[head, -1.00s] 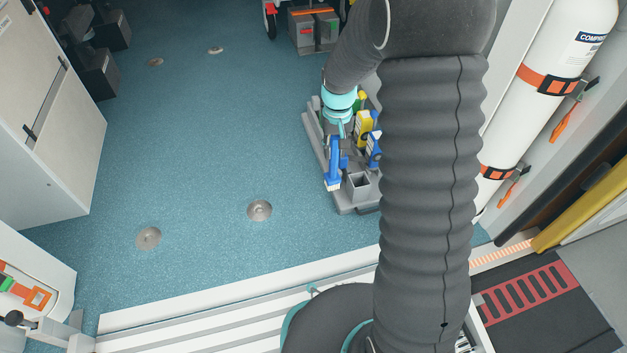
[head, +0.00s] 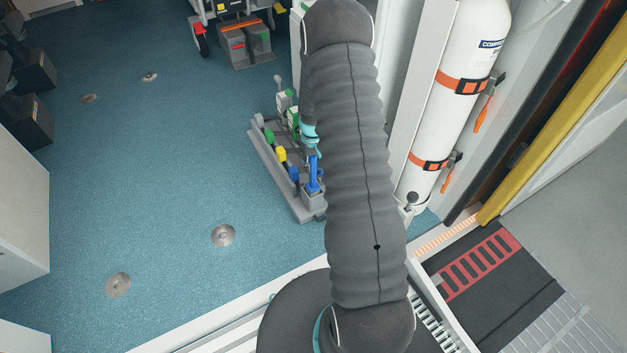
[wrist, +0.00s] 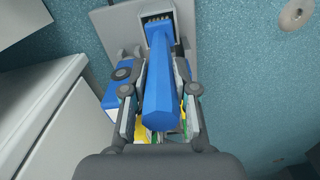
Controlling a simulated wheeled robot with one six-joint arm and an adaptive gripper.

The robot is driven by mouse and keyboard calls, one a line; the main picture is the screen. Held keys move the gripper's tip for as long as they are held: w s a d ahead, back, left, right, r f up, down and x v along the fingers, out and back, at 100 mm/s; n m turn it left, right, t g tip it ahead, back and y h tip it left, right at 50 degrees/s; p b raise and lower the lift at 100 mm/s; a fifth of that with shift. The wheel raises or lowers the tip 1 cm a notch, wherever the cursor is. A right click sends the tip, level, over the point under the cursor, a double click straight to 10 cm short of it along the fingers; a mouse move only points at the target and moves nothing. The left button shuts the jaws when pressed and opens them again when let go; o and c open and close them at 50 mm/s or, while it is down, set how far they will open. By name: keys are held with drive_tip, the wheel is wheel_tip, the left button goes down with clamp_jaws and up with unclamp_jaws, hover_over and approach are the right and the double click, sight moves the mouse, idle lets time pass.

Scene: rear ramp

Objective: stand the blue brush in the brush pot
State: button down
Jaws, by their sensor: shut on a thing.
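The blue brush (wrist: 165,100) is between the fingers of my gripper (wrist: 159,84) in the wrist view. The brush (head: 314,176) stands roughly upright in the head view, its lower end at the grey brush pot (head: 313,201). In the wrist view its far end overlaps the square mouth of the pot (wrist: 145,12). Pale bristles show at that mouth; how deep they sit I cannot tell. My arm hides most of my gripper in the head view.
A grey caddy (head: 273,172) on the blue floor holds bottles with yellow, green and blue parts. A white cylinder (head: 463,70) with orange straps stands to the right. A grey box (head: 245,42) is at the back. The floor left of the caddy is clear.

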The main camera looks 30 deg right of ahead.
sight(313, 176)
drive_tip(key=shift+f, duration=2.95)
drive_tip(key=shift+f+b, duration=0.3)
drive_tip(key=shift+b, duration=0.15)
drive_tip(key=c, duration=0.9)
unclamp_jaws()
drive_tip(key=shift+r, duration=0.1)
